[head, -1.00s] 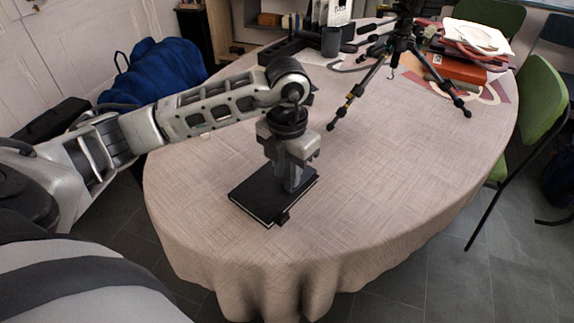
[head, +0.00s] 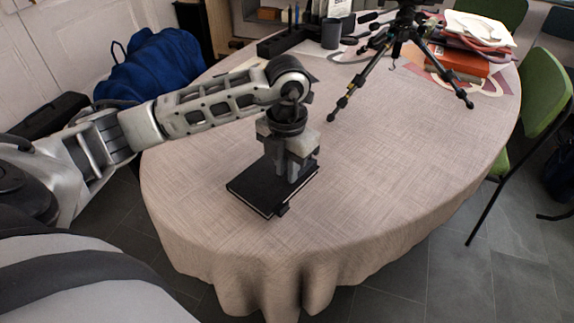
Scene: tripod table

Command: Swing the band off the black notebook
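The black notebook (head: 254,190) lies flat near the left front part of the cloth-covered table. My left gripper (head: 287,177) points down over the notebook's right half, its fingers at or just above the cover. The fingers and wrist hide part of the cover. A small dark tab (head: 282,209) shows at the notebook's front edge, perhaps part of the band; the rest of the band cannot be made out. Whether the fingers are apart or closed on something is not clear. My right gripper is not in view.
A black tripod (head: 397,50) stands on the far part of the table (head: 400,150). A green chair (head: 541,95) stands at the right. The cloth right of the notebook is clear.

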